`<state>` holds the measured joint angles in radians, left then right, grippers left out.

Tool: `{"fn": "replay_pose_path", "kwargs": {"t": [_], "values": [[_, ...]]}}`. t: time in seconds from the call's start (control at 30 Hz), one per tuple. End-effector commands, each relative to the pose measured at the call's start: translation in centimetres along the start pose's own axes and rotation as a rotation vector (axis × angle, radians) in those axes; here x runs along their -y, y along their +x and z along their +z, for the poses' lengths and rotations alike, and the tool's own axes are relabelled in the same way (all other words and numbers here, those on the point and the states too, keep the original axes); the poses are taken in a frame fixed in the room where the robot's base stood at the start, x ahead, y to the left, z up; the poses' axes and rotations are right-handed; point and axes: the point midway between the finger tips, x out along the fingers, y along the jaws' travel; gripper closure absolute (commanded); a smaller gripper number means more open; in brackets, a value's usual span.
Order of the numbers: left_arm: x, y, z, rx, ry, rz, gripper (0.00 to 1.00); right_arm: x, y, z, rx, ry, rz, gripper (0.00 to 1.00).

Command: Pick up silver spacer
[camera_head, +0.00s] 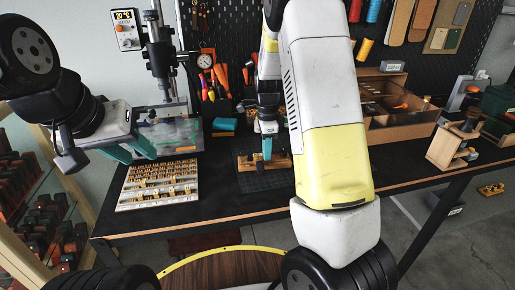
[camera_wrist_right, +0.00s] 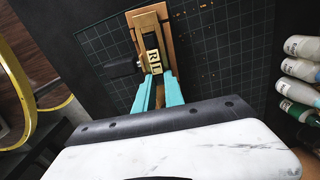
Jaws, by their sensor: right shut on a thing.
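My right gripper (camera_head: 267,148) reaches down to a wooden holder (camera_head: 248,164) on the dark green cutting mat. In the right wrist view its two teal fingertips (camera_wrist_right: 160,82) stand a little apart, at the near end of a row of small blocks in the holder (camera_wrist_right: 165,42). They are shut on a small piece there, mostly hidden. Pale letter blocks (camera_wrist_right: 153,55) marked R and L show just beyond the fingertips. I cannot make out a silver spacer clearly in either view. My left gripper (camera_head: 130,150) is open and empty, above the far-left part of the table.
A pale tray (camera_head: 119,207) with several rows of brass-coloured type stands on the left of the table. A wooden compartment box (camera_head: 400,128) is at the right. Bottles (camera_wrist_right: 300,72) stand right of the mat (camera_wrist_right: 225,60).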

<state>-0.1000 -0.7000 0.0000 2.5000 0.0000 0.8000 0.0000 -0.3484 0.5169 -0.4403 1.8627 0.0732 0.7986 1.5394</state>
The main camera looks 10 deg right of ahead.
Motion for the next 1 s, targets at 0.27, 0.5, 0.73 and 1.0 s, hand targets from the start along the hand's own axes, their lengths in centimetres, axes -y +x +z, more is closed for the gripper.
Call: {"fn": "replay_pose_path", "kwargs": {"t": [0.27,0.5,0.73,1.0], "values": [[0.0,0.0,0.0,0.000,0.000,0.000,0.64,0.0,0.0,0.0,0.000,0.000,0.001,1.00],[0.0,0.0,0.0,0.000,0.000,0.000,0.64,0.0,0.0,0.0,0.000,0.000,0.000,1.00],[0.0,0.0,0.0,0.000,0.000,0.000,0.64,0.1,-1.3,0.0,0.000,-0.001,-0.002,1.00],[0.0,0.0,0.0,0.000,0.000,0.000,0.64,-2.0,-3.8,0.9,0.002,-0.003,0.001,1.00]]}}
